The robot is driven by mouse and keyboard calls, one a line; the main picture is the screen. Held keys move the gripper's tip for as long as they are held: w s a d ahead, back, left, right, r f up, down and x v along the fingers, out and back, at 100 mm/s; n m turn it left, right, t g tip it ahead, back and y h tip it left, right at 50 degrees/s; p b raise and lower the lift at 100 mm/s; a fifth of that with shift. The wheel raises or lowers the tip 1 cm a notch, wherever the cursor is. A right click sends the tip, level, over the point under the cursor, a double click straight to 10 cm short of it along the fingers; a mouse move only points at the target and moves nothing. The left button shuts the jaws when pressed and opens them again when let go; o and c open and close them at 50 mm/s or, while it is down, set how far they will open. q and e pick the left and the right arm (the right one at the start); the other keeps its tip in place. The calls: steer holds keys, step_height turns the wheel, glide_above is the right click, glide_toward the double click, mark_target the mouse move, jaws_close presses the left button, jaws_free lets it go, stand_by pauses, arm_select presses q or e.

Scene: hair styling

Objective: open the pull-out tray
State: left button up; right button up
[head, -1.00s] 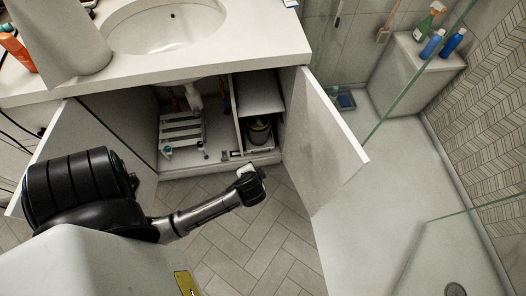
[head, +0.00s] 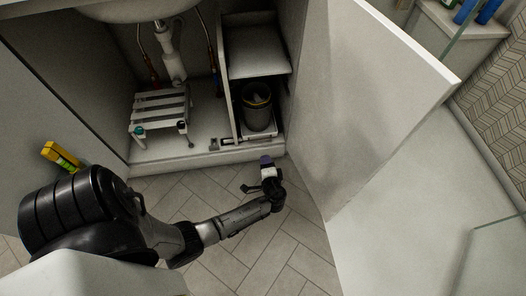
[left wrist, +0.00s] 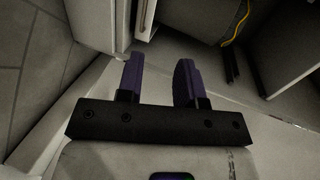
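The pull-out tray (head: 262,129) is low in the right compartment of the open cabinet under the sink. A dark bin (head: 257,112) with a yellow-edged rim stands on it. The tray appears to be inside the compartment. My left gripper (head: 266,160) is just in front of the cabinet's base, apart from the tray as far as the head view shows. In the left wrist view its two purple fingers (left wrist: 158,80) are spread with nothing between them. A dark rounded surface and a yellow line lie beyond them, probably the bin. My right gripper is out of view.
Both cabinet doors stand open; the right door (head: 385,100) reaches out beside my left arm. A slatted white stool (head: 160,112) and sink pipes (head: 172,60) fill the left compartment. A yellow level-like object (head: 60,157) shows at left. Tiled floor (head: 290,245) is clear.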

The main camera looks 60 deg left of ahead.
arm_select(q)
steer(key=shift+m, duration=0.4)
steer(key=f+b+x, duration=0.1)
steer(key=b+x, duration=0.1)
steer(key=x, duration=0.2)
steer(key=b+x, duration=0.2)
steer(key=x, duration=0.3)
steer(key=w+d+f+b+x, duration=0.1)
steer(key=b+x, duration=0.1)
steer(key=x, duration=0.2)
steer(key=shift+w+a+f+b, duration=0.2)
steer(key=shift+a+f+b, duration=0.05)
steer(key=shift+f+b, duration=0.2)
steer(key=shift+x, duration=0.85)
steer(key=shift+r, duration=0.1)
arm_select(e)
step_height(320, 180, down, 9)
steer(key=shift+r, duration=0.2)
arm_select(q)
jaws_close()
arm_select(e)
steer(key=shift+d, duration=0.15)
